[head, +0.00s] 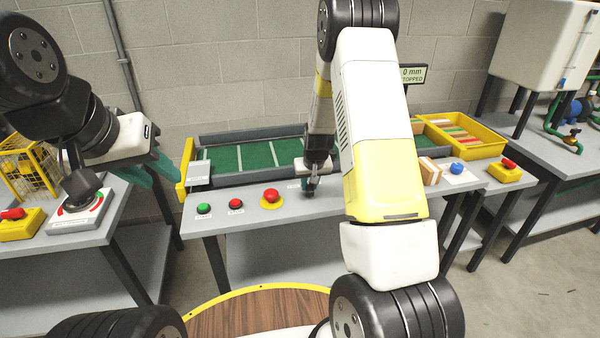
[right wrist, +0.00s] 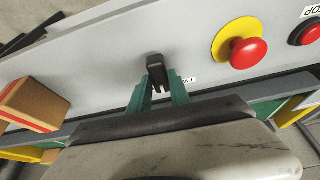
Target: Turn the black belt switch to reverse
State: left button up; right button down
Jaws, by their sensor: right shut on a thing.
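The black belt switch (right wrist: 155,68) is a small upright knob on the grey front panel of the conveyor. My right gripper (right wrist: 161,90) is shut on it, with a teal finger at each side. In the head view my right gripper (head: 309,186) is at the panel, to the right of the red mushroom button, and my own arm hides part of the panel. A label beside the switch is partly covered and I cannot read it. The green belt (head: 227,159) lies behind the panel. My left gripper (head: 164,178) hangs at the left, empty, its teal fingers apart.
The panel also carries a green button (head: 204,208), a red button (head: 236,205) and a red mushroom button (head: 270,196) on yellow. A display (head: 412,74) reads 0 mm, STOPPED. A yellow tray (head: 487,149) and a cardboard-coloured block (right wrist: 32,104) are to the right of the switch in the head view.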

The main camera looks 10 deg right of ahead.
jog(key=m, duration=0.1)
jog(key=m+h, duration=0.1)
jog(key=m, duration=0.2)
jog(key=shift+w+a+m+h, duration=0.1)
jog(key=shift+a+m+h, duration=0.2)
jog(key=shift+h, duration=0.1)
jog(key=shift+m+g+h, duration=0.6)
jog(key=shift+m, duration=1.3)
jog(key=c, duration=1.2)
grip_release()
jog(key=v, duration=0.7)
jog(key=shift+r, duration=0.35)
jog(key=shift+a, duration=0.1)
